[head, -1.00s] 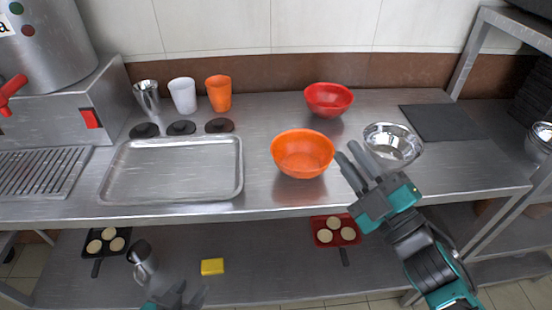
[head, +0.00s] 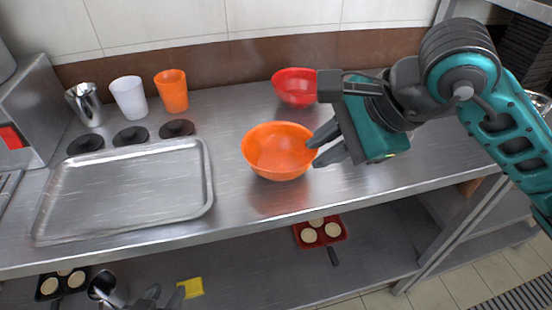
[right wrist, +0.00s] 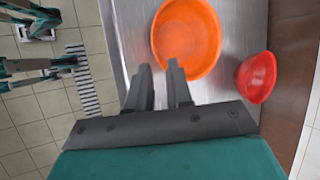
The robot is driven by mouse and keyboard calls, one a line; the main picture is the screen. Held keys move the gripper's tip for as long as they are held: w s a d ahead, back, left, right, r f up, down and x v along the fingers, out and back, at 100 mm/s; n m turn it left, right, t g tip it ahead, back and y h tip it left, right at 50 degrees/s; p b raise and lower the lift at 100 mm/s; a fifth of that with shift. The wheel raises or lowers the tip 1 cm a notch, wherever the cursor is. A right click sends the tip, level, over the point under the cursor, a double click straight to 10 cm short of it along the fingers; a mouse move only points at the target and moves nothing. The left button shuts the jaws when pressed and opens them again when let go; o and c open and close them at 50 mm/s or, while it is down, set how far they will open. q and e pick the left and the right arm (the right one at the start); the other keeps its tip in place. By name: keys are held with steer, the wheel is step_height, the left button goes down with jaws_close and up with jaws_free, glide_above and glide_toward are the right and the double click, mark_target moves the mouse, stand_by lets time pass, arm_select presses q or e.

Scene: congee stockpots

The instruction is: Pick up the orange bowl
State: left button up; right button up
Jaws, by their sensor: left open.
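The orange bowl (head: 275,152) stands upright on the steel counter, right of the metal tray. It also shows in the right wrist view (right wrist: 187,35). My right gripper (head: 316,153) is at the bowl's right side, its two fingers apart and pointing at the rim. In the right wrist view its fingertips (right wrist: 159,66) are close to the bowl's edge with a gap between them. I cannot tell whether they touch the bowl. My left gripper (head: 165,296) is open and empty at the bottom edge of the head view, low by the lower shelf.
A red bowl (head: 296,88) stands behind the orange one. A metal tray (head: 208,190) lies to the left, with a steel cup (head: 86,104), a white cup (head: 129,97) and an orange cup (head: 172,91) behind it. A yellow sponge (head: 192,288) lies on the lower shelf.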

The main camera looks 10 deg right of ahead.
mark_target(291, 174)
steer(key=x, duration=0.9)
steer(key=shift+f+b, duration=0.35)
steer(key=shift+b, duration=0.05)
jaws_close()
